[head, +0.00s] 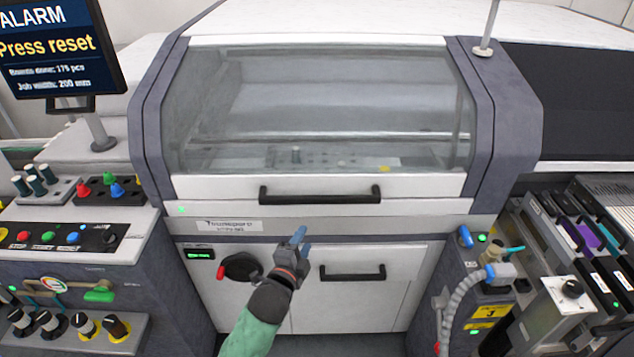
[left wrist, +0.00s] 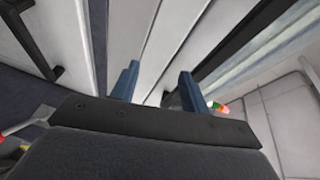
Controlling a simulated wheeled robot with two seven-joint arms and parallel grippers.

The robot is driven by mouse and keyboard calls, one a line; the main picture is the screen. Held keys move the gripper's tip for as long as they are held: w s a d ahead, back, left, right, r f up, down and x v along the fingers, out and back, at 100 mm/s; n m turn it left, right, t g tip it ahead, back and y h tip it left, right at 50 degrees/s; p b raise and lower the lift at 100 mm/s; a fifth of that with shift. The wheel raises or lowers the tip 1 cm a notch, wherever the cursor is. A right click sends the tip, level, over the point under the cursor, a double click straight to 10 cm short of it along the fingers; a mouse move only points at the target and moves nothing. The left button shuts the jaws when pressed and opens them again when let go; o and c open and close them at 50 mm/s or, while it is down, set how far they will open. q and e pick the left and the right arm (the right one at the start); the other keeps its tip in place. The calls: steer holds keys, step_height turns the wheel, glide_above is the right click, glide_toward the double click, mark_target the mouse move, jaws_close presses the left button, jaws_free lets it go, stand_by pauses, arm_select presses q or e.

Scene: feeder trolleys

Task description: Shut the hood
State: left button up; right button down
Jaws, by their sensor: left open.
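The hood (head: 415,187) is a clear window in a white and grey frame on the front of the machine. It sits low, its white lower edge lying along the white ledge beneath; I cannot tell whether it is fully seated. Its black bar handle (head: 320,194) runs along that lower edge and is unobstructed. My left gripper (head: 298,238) is below the handle, slightly left of its middle, apart from it and empty. In the left wrist view the two blue fingers (left wrist: 158,82) stand apart, with white panels and black bars beyond. My right gripper is not in view.
Below are cabinet doors with a black handle (head: 352,272) and a black round knob (head: 241,267). A button panel (head: 60,237) stands left under an alarm screen (head: 58,50). A grey hose (head: 452,305) and feeders (head: 590,235) are at right.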

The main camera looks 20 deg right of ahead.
mark_target(319, 201)
arm_select(q)
step_height(319, 201, up, 7)
steer(key=d+m+p, duration=0.2)
steer(key=m, duration=0.1)
steer(key=shift+h, duration=0.6)
steer(key=x, duration=0.2)
steer(key=p+x, duration=0.1)
steer(key=x, duration=0.1)
steer(key=p+x, duration=0.1)
steer(key=x, duration=0.1)
steer(key=shift+w+r, duration=0.3)
steer(key=shift+r, duration=0.05)
steer(key=shift+w+d+f+p, duration=0.2)
steer(key=shift+w+d+p, duration=0.1)
steer(key=shift+w+d, duration=0.25)
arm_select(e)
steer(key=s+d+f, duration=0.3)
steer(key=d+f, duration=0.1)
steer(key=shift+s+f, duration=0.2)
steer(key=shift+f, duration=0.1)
arm_select(q)
steer(key=shift+w+a, duration=0.1)
steer(key=shift+c, duration=0.4)
jaws_close()
steer(key=shift+r, duration=0.15)
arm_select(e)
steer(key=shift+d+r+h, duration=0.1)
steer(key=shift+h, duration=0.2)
